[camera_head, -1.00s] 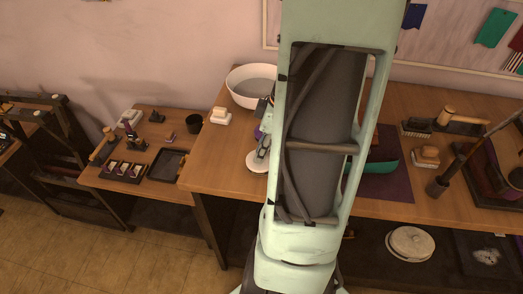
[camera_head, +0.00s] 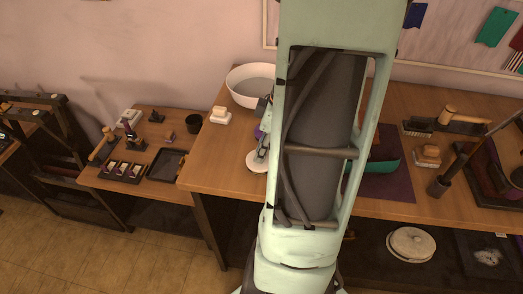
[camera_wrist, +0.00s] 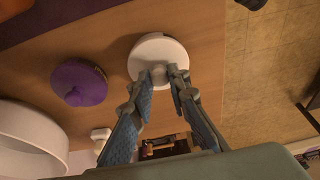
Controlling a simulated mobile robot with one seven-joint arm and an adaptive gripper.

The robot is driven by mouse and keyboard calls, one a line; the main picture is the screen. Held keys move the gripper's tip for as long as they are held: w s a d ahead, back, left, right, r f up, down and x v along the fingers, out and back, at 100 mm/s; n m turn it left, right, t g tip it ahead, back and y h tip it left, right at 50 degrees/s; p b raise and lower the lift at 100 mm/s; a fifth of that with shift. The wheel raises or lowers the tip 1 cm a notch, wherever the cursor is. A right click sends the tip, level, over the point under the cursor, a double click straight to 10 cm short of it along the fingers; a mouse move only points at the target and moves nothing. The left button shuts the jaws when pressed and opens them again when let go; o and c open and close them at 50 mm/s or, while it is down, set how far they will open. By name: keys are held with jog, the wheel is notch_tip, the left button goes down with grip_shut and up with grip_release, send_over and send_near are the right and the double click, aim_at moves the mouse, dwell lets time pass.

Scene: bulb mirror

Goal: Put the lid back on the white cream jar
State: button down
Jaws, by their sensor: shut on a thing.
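A round white lid (camera_wrist: 151,51) with a small knob shows at the top middle of the wrist view. My gripper (camera_wrist: 166,76) has its two blue-padded fingers closed in on the knob. In the head view the white disc (camera_head: 256,162) is at the left of my arm, over the wooden table near its front edge. I cannot tell whether the white jar is under it; no separate open white jar shows. My arm hides part of this area in the head view.
A round purple object (camera_wrist: 79,82) lies left of the lid. A large white bowl (camera_head: 250,84) and a small white block-like object (camera_head: 221,115) stand farther back on the wooden table (camera_head: 215,168). The floor shows past the table's edge.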

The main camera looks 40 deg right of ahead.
dwell(0.3)
jog(key=c, duration=1.8)
grip_release()
jog(key=shift+o, duration=0.4)
jog(key=o, duration=0.5)
jog(key=shift+c, duration=0.2)
jog(key=shift+r, duration=0.15)
jog(key=shift+r+p, duration=2.15)
jog(key=shift+r, duration=1.25)
